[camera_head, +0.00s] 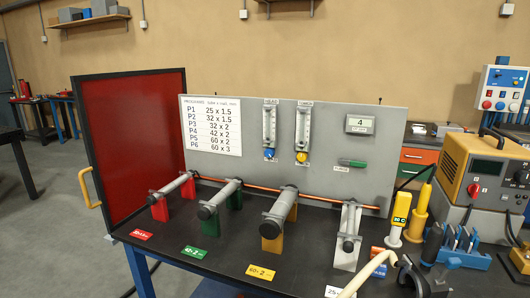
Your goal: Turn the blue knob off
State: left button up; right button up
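The blue knob (269,154) sits at the bottom of the left flow meter (270,127) on the grey upright panel (228,171). It is small, and I cannot tell which way it is turned. A yellow knob (301,157) sits under the right flow meter (303,128), just right of the blue one. Neither of my grippers shows in the head view, and nothing touches the blue knob.
Several tubes on coloured stands, including a grey tube on yellow stands (279,212), stand on the dark bench before the panel. A red screen (131,146) rises at left. A yellow power unit (484,171) and tools crowd the right. A pale curved hose-like thing (368,274) lies at front right.

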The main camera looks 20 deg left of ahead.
aim_at(269, 152)
jog(key=i+j, duration=0.15)
jog(key=j, duration=0.2)
jog(key=i+j+z, duration=0.1)
jog(key=j, duration=0.25)
jog(key=i+j, duration=0.2)
jog(key=j, duration=0.15)
jog(key=i+j+z, duration=0.1)
jog(key=j, duration=0.25)
jog(key=i+j, duration=0.15)
jog(key=j, duration=0.25)
